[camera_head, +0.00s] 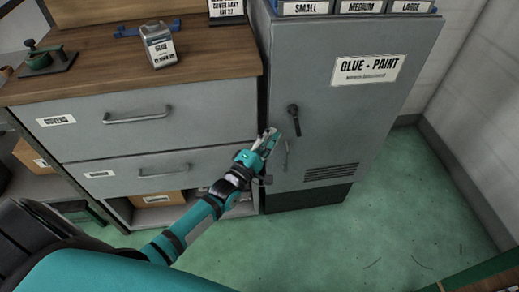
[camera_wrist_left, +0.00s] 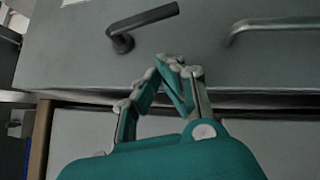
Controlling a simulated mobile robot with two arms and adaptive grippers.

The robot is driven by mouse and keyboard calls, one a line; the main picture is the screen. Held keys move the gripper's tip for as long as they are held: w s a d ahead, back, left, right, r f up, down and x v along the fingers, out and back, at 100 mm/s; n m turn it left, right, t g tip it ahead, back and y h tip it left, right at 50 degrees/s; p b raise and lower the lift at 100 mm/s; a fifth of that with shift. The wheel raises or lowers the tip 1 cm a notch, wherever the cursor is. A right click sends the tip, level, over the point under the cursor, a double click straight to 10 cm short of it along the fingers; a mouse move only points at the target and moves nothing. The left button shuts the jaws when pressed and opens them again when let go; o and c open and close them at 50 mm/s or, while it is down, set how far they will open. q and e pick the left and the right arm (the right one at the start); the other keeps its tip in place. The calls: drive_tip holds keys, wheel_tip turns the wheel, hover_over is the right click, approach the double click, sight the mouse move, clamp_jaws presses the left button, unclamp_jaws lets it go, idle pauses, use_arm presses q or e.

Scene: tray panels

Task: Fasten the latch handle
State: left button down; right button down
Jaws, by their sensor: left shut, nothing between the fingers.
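The dark latch handle (camera_head: 295,118) is on the front of the grey cabinet door (camera_head: 335,120). In the head view its lever hangs down, slightly slanted, from its pivot. In the left wrist view the latch handle (camera_wrist_left: 145,22) lies beyond the fingertips. My left gripper (camera_head: 271,136) is shut and empty, close to the door's left edge, to the left of and a little below the lever. In the left wrist view the fingertips (camera_wrist_left: 168,62) meet with a gap between them and the lever. My right gripper is not in view.
A thin metal pull handle (camera_head: 286,156) is on the door below the latch; it also shows in the left wrist view (camera_wrist_left: 275,27). A drawer unit (camera_head: 200,125) with a wooden top adjoins on the left. Green floor (camera_head: 395,215) is clear on the right.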

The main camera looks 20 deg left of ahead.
sight(293, 113)
use_arm(q)
drive_tip(key=shift+w+d+r, duration=0.15)
drive_tip(key=shift+w+d, duration=0.2)
drive_tip(key=shift+d, duration=0.2)
drive_tip(key=shift+w+d+r, duration=0.15)
drive_tip(key=shift+w+d, duration=0.2)
drive_tip(key=shift+d, duration=0.2)
drive_tip(key=shift+w+d+r, duration=0.15)
drive_tip(key=shift+w+d, duration=0.05)
drive_tip(key=shift+d, duration=0.1)
drive_tip(key=shift+w+d, duration=0.1)
drive_tip(key=shift+d, duration=0.05)
